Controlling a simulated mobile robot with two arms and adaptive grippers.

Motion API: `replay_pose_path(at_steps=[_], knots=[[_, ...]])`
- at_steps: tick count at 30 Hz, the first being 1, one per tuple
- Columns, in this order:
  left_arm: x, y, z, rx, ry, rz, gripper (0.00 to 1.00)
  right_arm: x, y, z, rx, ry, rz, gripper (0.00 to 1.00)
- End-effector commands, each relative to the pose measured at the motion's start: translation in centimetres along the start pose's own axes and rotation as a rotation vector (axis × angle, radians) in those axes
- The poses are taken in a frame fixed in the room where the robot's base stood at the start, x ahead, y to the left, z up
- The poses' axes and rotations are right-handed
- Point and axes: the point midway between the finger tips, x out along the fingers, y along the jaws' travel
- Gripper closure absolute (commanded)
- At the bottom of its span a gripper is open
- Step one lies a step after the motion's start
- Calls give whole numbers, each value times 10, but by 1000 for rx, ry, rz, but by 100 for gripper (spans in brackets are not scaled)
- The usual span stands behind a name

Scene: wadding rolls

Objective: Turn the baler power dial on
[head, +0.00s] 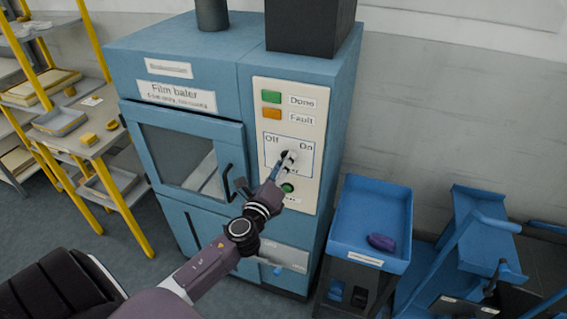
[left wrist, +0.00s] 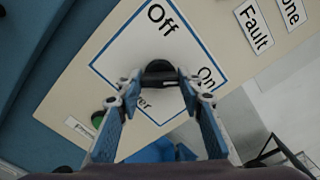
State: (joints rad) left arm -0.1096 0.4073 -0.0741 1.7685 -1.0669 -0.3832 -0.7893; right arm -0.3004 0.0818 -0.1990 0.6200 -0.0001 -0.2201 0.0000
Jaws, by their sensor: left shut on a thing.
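The film baler (head: 195,65) is a blue cabinet with a cream control panel (head: 318,165). The power dial (left wrist: 160,70) is a dark knob on a white, blue-edged plate marked Off at the upper left and On at the right. My left gripper (head: 287,160) reaches the dial from below and is shut on it; the left wrist view shows both fingers (left wrist: 160,82) at the knob's sides. The fingers cover most of the dial in the head view, and I cannot tell which way it points. My right gripper is out of view.
A green Done light (head: 271,96) and an orange Fault light (head: 271,113) sit above the dial, and a green button (head: 287,188) sits below. A blue tray stand (head: 345,240) with a purple item (head: 382,242) is right of the baler. Yellow-framed shelves (head: 90,125) stand left.

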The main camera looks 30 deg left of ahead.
Motion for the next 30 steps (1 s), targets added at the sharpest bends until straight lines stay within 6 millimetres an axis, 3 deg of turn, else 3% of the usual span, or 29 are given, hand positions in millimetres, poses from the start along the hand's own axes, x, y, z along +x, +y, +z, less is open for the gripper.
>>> replay_pose_path(at_steps=[9, 25, 26, 30], knots=[[0, 0, 0, 112, 0, 1, 90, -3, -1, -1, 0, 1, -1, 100], [0, 1, 0, 132, 0, 1, 90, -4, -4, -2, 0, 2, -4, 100], [0, 1, 0, 132, 0, 1, 62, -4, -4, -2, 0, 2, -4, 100], [0, 0, 0, 131, 0, 1, 48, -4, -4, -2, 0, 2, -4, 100]])
